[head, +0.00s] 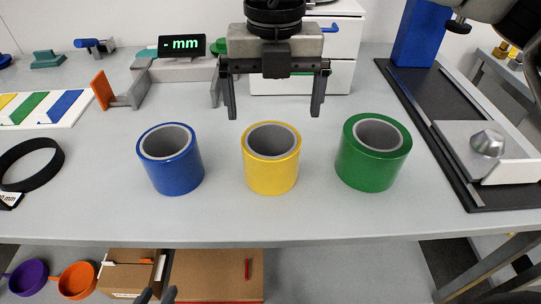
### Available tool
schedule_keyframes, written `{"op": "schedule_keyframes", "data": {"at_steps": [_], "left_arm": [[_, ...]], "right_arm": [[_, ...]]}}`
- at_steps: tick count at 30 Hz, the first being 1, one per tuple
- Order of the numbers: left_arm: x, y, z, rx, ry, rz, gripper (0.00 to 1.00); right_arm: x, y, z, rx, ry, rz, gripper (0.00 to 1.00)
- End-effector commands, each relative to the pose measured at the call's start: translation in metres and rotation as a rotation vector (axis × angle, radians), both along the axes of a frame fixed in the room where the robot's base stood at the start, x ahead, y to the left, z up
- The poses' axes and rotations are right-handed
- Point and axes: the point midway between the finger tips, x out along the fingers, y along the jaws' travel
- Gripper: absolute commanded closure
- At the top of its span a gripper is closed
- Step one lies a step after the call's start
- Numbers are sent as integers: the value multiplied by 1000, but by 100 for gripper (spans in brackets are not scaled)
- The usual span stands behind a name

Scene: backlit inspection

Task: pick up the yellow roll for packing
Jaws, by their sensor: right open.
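The yellow roll (270,174) stands upright on the grey table (320,222), between a blue roll (176,175) on its left and a green roll (370,168) on its right. Each roll has a grey inner ring and an open top. My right gripper (274,113) points down with its two fingers wide apart, above and behind the yellow roll in the picture. Nothing is between its fingers, and it appears clear of the roll. Dark tips at the bottom edge appear to be my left gripper (157,295), low in front of the table; most of it is cut off.
A display reading "mm" (182,45), an orange-ended holder (102,90) and white drawers (300,78) stand behind. A dark rail stand (430,115) is at right. A black ring (48,178) lies left. Bare table lies in front of the rolls.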

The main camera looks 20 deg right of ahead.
Motion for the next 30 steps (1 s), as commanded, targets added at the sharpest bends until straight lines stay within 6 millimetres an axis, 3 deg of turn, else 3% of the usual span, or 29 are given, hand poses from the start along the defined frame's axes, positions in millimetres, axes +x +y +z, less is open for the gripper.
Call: {"op": "schedule_keyframes", "data": {"at_steps": [6,14,21,30], "left_arm": [[0,0,1,3,1,0,64],[-1,1,0,8,6,0,64],[-1,2,4,20,6,-2,64],[0,2,3,23,5,-4,64]], "right_arm": [[0,0,-40,0,2,1,0],[1,1,-58,1,2,1,0],[5,2,-93,1,2,0,0],[5,2,-104,1,-1,0,0]]}}
